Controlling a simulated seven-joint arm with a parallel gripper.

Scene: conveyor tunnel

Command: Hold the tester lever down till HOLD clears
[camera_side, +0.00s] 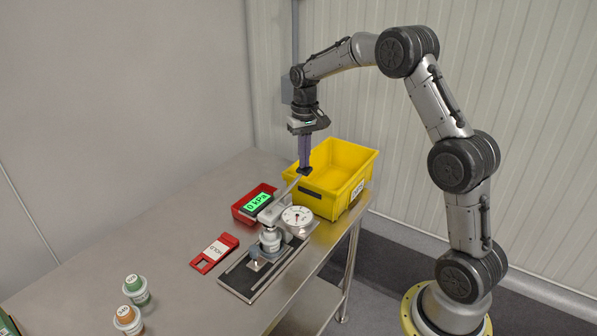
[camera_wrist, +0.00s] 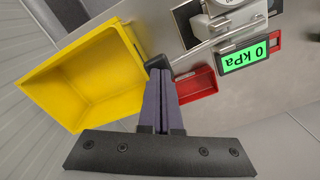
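The tester (camera_side: 268,262) stands on the steel table with a jar-like cup (camera_side: 270,240) in it, a round dial (camera_side: 297,216) and a green display (camera_side: 257,203) reading 0 kPa. The display also shows in the wrist view (camera_wrist: 245,56). Its grey lever (camera_side: 285,190) slopes up toward a dark end right at my fingertips. My gripper (camera_side: 304,167) points down there, and its purple fingers look pressed together in the wrist view (camera_wrist: 158,72). I cannot tell whether they touch the lever. A red holder with a white HOLD label (camera_side: 216,250) lies on the table left of the tester.
A yellow bin (camera_side: 357,172) stands close behind and right of my fingers; it looks empty in the wrist view. A red tray (camera_side: 239,212) sits beside the display. Jars with green (camera_side: 135,283) and orange (camera_side: 126,314) lids stand at front left. The table's left middle is clear.

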